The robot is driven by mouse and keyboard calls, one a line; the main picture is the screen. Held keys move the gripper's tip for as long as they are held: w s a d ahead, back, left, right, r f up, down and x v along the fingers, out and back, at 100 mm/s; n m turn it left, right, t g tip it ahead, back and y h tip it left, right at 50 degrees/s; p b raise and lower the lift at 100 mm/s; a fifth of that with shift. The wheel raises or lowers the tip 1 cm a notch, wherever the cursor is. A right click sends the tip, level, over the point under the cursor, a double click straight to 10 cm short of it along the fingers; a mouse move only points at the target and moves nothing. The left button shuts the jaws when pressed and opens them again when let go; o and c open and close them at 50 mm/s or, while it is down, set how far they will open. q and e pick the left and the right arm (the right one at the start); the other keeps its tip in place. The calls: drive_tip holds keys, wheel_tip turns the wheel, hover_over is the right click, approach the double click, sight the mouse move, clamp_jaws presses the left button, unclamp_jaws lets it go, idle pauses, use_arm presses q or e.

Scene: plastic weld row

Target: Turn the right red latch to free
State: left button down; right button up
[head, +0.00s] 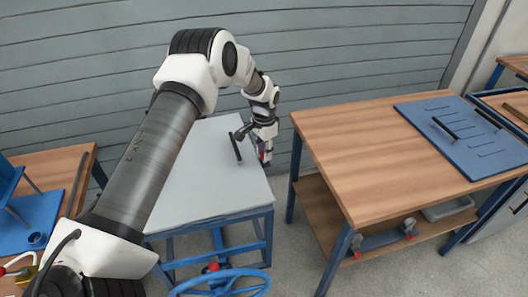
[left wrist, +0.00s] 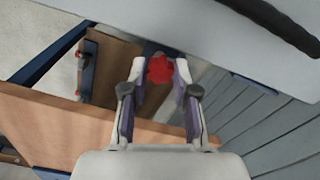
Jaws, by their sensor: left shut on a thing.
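My left arm reaches over the grey panel (head: 200,178) in the head view. My left gripper (head: 264,149) is at the panel's right edge. A red latch (head: 262,157) shows there, mostly hidden by the fingers. In the left wrist view the red latch (left wrist: 159,70) sits between the two fingertips of the left gripper (left wrist: 159,75), by the panel's edge. The gripper is shut on it. Which way the latch is turned cannot be told. A black bar handle (head: 236,147) stands on the panel, just left of the gripper. My right gripper is not in view.
A wooden-topped bench (head: 370,150) stands to the right, across a narrow gap, with a blue plate (head: 470,140) on it. A blue wheel (head: 222,284) and a red knob (head: 213,266) are in front of the panel's stand. A grey slatted wall (head: 340,45) is behind.

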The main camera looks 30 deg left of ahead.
use_arm(q)
drive_tip(key=shift+f+m, duration=0.15)
drive_tip(key=shift+m, duration=0.45)
drive_tip(key=c, duration=1)
unclamp_jaws()
drive_tip(key=shift+c, duration=0.2)
drive_tip(key=shift+o, duration=0.8)
drive_tip(key=shift+w+d+f, duration=0.1)
drive_tip(key=shift+w, duration=0.05)
wheel_tip(320, 180, up, 12)
